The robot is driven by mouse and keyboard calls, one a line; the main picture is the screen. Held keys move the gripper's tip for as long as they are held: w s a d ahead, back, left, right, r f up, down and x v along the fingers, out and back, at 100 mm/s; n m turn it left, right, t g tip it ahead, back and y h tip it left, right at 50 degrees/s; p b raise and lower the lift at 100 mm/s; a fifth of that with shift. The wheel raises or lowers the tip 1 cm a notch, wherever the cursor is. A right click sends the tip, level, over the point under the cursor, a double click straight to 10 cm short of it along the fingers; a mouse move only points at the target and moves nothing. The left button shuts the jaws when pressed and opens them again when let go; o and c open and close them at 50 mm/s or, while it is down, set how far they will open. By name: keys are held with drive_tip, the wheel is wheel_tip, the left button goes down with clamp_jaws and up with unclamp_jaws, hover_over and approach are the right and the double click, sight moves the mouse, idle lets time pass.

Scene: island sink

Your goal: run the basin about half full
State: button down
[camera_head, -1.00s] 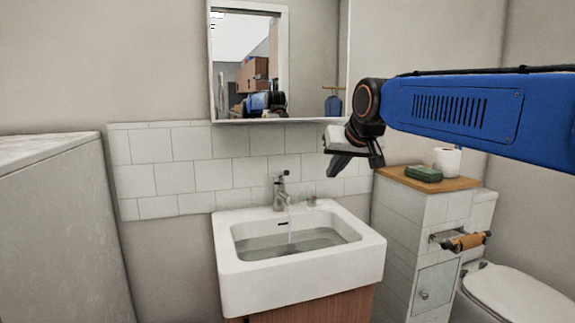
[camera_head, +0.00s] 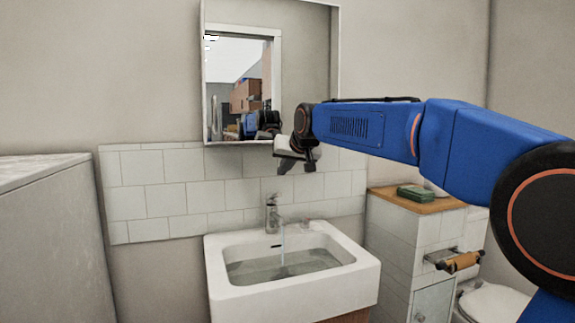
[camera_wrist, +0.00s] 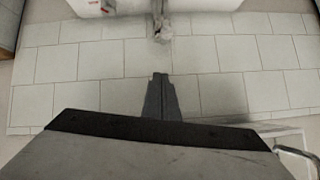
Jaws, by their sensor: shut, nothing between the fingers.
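The white basin (camera_head: 222,293) holds a shallow-to-middling pool of clear water (camera_head: 283,266). A thin stream falls from the spout of the chrome faucet (camera_head: 272,212) into it. The faucet stands at the basin's back edge, and in the wrist view it (camera_wrist: 160,25) shows at the top, beyond my fingertips. My gripper (camera_head: 297,168) hangs in the air above and a little to the right of the faucet, apart from it. In the wrist view my gripper (camera_wrist: 159,80) has its fingers together and empty.
A mirror (camera_head: 235,85) hangs on the wall behind my gripper. To the right stands a tiled cabinet (camera_head: 395,255) with a wooden top bearing a green object (camera_head: 416,193) and a white roll, and a toilet (camera_head: 492,303) beside it. A grey block (camera_head: 50,240) stands at the left.

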sight(275, 196)
drive_tip(key=shift+w+a+f, duration=0.15)
drive_tip(key=shift+a+f, duration=0.05)
drive_tip(key=shift+f, duration=0.75)
drive_tip(key=shift+w+a+f, duration=0.1)
drive_tip(key=shift+a+f, duration=0.1)
drive_tip(key=shift+f, duration=0.7)
drive_tip(key=shift+w+a+f, duration=0.15)
drive_tip(key=shift+a+f, duration=0.05)
drive_tip(key=shift+f, duration=0.75)
drive_tip(key=shift+s+d+f, duration=0.15)
drive_tip(key=shift+s+f, duration=0.35)
drive_tip(key=shift+f, duration=0.2)
drive_tip(key=shift+s+d+f, duration=0.1)
drive_tip(key=shift+s+f, duration=0.35)
drive_tip(key=shift+f, duration=0.35)
